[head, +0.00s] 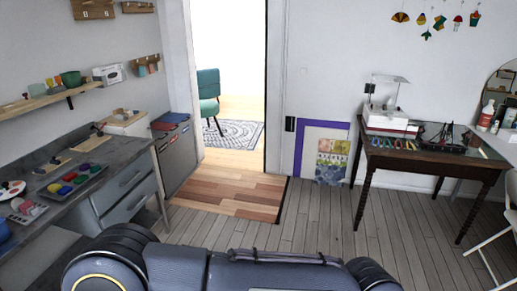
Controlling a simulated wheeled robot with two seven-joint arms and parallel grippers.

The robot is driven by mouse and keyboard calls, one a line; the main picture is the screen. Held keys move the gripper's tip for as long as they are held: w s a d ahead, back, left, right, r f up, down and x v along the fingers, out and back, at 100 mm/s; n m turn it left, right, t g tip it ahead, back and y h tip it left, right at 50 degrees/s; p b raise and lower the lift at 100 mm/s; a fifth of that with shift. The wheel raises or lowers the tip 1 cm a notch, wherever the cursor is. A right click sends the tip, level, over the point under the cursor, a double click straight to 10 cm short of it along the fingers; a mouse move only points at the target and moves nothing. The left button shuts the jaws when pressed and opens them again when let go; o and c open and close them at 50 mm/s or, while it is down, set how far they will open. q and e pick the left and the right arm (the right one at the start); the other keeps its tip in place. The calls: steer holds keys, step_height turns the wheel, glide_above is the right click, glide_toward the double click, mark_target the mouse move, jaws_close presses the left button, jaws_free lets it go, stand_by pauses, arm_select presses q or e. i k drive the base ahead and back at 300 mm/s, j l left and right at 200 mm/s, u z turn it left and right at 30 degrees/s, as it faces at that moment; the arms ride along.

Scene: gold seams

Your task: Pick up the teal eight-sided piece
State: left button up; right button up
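I cannot make out a teal eight-sided piece for certain in the head view. A green, bowl-like thing (71,78) stands on the wall shelf at the left, too small to tell its sides. Several small coloured pieces lie on a grey tray (97,174) on the left workbench, among them red, yellow, green and blue ones; their exact shapes are unclear. Neither of my grippers shows in the view. Only dark parts of my own body fill the bottom middle.
The grey workbench (118,160) with drawers runs along the left wall. A dark-legged table (432,158) stands at the right, with a white folding chair (487,255) near it. An open doorway leads to a room with a teal chair (208,88). The plank floor (325,215) between is clear.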

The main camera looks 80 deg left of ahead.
mark_target(95, 169)
steer(key=u, duration=4.15)
